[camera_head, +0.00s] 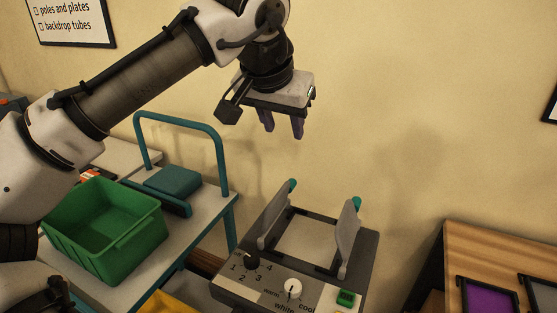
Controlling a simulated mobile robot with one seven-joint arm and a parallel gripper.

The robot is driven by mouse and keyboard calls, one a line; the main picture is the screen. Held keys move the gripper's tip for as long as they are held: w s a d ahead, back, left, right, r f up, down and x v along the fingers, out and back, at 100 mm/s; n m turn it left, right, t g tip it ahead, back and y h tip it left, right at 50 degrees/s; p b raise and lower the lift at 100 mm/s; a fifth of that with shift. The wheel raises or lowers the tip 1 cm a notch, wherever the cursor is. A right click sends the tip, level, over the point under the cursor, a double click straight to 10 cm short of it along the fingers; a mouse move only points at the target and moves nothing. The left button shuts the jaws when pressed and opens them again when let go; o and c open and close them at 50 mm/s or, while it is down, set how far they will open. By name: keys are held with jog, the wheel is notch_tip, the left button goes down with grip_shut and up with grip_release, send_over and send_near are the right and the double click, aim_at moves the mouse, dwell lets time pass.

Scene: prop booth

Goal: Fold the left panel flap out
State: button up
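The light panel unit (243,292) stands low in the middle, with a dark and a white dial on its front. Its left panel flap (273,229) is a grey plate with a teal tip, standing up steeply at the left side of the pale panel face (308,243). The right panel flap (348,240) looks alike and also stands up, at the right side. My gripper (283,130) hangs above and behind the unit in the picture, with its purple fingers pointing down. The fingers are apart with nothing seen between them, and they touch neither flap.
A teal-framed cart (213,210) on the left holds a green bin (105,236) and a teal case (172,181). A wooden table (490,246) with a purple framed plate (488,296) is at the right. The wall is behind; the air between gripper and flaps looks clear.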

aim_at(280, 201)
jog(key=shift+g, duration=0.5)
jog(key=x, duration=0.4)
jog(key=s+p+x, duration=0.1)
jog(key=x, duration=0.4)
jog(key=s+f+x, duration=0.1)
jog(key=x, duration=0.4)
jog(key=shift+a, duration=0.4)
grip_shut()
